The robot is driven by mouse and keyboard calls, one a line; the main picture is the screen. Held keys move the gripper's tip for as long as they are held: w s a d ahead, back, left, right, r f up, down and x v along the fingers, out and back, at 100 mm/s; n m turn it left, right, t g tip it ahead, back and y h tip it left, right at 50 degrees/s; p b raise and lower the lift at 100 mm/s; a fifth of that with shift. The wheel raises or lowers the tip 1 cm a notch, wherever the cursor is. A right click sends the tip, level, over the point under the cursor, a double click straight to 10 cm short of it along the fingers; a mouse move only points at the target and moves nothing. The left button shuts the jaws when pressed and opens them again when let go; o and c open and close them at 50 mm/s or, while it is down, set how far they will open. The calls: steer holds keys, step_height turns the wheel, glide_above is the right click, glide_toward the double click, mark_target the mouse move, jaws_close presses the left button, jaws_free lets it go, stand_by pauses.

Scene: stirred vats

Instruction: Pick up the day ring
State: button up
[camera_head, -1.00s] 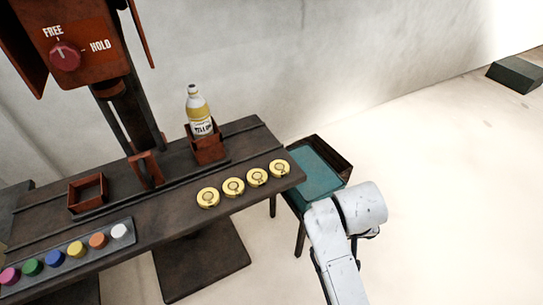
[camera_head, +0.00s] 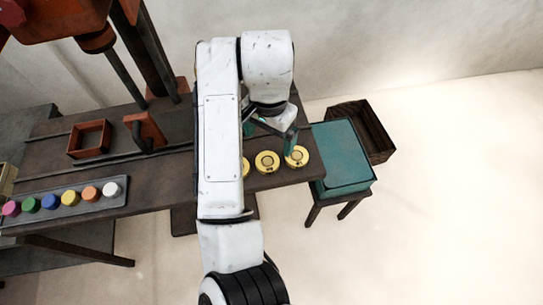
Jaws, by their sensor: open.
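Round yellow pieces with dark ring-like markings lie in a row near the right end of the dark bench; one (camera_head: 296,156) is at the right, one (camera_head: 267,161) is beside it, and another (camera_head: 246,167) is partly hidden by my arm. I cannot tell which of them, if any, is the day ring. My gripper (camera_head: 271,136) is open and empty, over the bench close behind the row. Its right finger shows just above the rightmost yellow piece; whether it touches cannot be told. Any further piece to the left is hidden by my arm.
A teal-topped small table (camera_head: 342,160) stands right of the bench, with a dark wooden crate (camera_head: 364,128) behind it. A rack of coloured caps (camera_head: 65,201) and an empty orange-brown holder (camera_head: 90,139) are at left. Floor at right is clear.

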mark_target(268, 161)
step_height(268, 161, down, 4)
steer(key=shift+r, duration=0.1)
steer(key=shift+s+a+f+p, duration=0.15)
steer(key=shift+f, duration=1.2)
steer(key=shift+s+a+f+p, duration=0.1)
steer(key=shift+f+p, duration=0.05)
steer(key=shift+f, duration=1.2)
steer(key=c, duration=1.1)
steer(key=shift+r, duration=0.1)
